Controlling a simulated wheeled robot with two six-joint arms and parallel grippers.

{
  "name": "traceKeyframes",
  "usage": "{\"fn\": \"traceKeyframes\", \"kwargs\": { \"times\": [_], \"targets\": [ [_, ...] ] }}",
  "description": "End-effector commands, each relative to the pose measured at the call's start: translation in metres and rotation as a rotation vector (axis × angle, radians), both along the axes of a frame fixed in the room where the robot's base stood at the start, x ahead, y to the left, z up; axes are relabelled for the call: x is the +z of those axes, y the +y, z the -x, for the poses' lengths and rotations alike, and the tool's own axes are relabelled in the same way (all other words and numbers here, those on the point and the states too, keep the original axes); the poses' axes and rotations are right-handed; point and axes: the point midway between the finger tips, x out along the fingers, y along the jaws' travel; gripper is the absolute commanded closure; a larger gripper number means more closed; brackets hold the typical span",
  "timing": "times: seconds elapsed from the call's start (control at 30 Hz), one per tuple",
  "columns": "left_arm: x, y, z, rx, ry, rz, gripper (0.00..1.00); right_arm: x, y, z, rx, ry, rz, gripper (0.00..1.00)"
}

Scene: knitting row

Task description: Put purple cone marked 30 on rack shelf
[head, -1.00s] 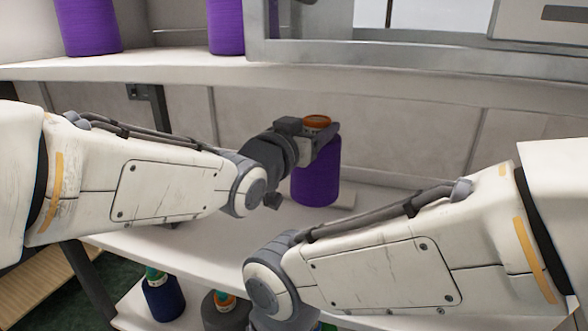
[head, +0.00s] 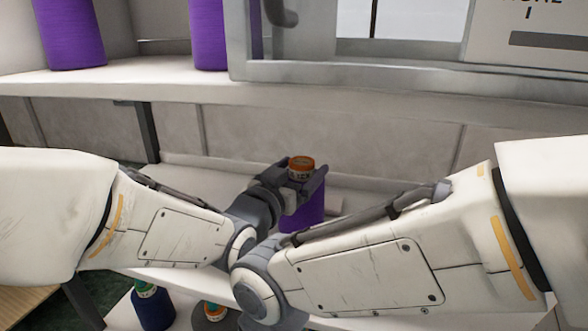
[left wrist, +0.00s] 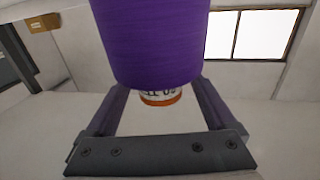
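A purple cone (head: 306,217) with an orange top and a white printed band is between the fingers of my left gripper (head: 303,179) in the head view, upright or nearly so. In the left wrist view the same purple cone (left wrist: 150,45) fills the upper middle, with one finger of my left gripper (left wrist: 158,92) against each side. The gripper is shut on it. The band's print is upside down there, and I cannot read it surely. The cone's lower part is hidden by my right arm in the head view. My right gripper is out of view.
An upper white shelf (head: 130,88) carries two purple cones (head: 72,35) (head: 208,35) at the left. A grey metal frame (head: 400,75) stands at its right. Below, a dark blue cone (head: 153,308) and a grey cone (head: 212,320) stand lower down. My right forearm crosses the front.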

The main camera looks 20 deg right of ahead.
Motion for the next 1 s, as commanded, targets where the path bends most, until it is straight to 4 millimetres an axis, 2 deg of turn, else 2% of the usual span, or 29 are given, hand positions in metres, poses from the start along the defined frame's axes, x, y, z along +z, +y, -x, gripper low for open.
{"fn": "traceKeyframes", "kwargs": {
  "times": [0.4, 0.57, 0.73, 1.0],
  "targets": [
    [0.003, 0.001, 0.001, 0.000, 0.001, -0.001, 0.09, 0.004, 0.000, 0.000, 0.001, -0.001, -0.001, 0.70],
    [0.000, 0.019, 0.018, 0.001, -0.001, 0.001, 0.09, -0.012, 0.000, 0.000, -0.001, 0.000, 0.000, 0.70],
    [-0.001, 0.044, 0.043, 0.000, -0.004, 0.002, 0.09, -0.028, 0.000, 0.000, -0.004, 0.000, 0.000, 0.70],
    [0.002, 0.075, 0.074, 0.000, -0.002, 0.001, 0.09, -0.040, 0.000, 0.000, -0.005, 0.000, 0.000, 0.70]
  ]
}}
